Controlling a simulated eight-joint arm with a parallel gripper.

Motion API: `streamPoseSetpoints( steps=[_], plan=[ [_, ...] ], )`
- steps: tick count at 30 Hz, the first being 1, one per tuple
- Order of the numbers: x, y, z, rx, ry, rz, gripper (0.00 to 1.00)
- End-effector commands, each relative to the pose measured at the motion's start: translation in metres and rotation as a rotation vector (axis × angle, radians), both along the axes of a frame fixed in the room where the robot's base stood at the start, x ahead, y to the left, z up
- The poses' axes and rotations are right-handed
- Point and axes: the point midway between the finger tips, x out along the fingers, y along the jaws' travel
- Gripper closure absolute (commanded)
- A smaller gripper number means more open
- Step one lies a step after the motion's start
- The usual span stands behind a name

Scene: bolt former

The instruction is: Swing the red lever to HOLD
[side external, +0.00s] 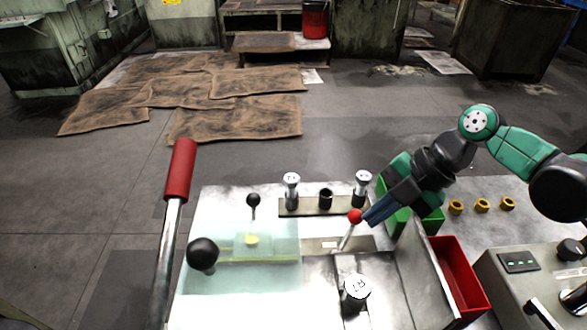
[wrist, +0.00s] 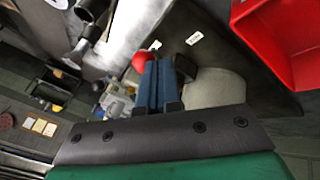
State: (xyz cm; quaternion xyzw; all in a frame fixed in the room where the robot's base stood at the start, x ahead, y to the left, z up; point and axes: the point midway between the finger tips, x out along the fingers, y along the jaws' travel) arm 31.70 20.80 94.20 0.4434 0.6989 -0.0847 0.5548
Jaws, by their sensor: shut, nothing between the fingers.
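The red lever is a thin metal rod with a red ball knob (side external: 355,216), standing tilted on the metal work plate, its top leaning right. My gripper (side external: 369,217) is at the knob's right side, with its blue fingers closed together and their tips beside or touching the ball. In the wrist view the red knob (wrist: 143,61) shows just beyond the tips of my shut fingers (wrist: 156,66). Nothing is between the fingers. A small white label (side external: 329,244) lies near the lever's base; its writing is too small to read.
A large red-handled bar (side external: 180,170) rises at the left. A black ball knob (side external: 203,254), a smaller black-knobbed lever (side external: 253,200) and marked cylinders (side external: 291,190) stand on the plate. A red bin (side external: 459,278) and a control box (side external: 522,285) are at the right.

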Motion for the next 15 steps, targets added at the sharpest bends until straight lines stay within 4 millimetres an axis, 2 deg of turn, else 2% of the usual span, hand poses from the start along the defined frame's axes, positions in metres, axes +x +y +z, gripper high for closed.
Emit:
streamPoseSetpoints(
  steps=[11, 15],
  plan=[
    [0.019, 0.017, 0.000, 0.000, 0.000, 0.340, 1.00],
    [0.023, 0.023, 0.000, 0.000, 0.000, 0.341, 1.00]
  ],
)
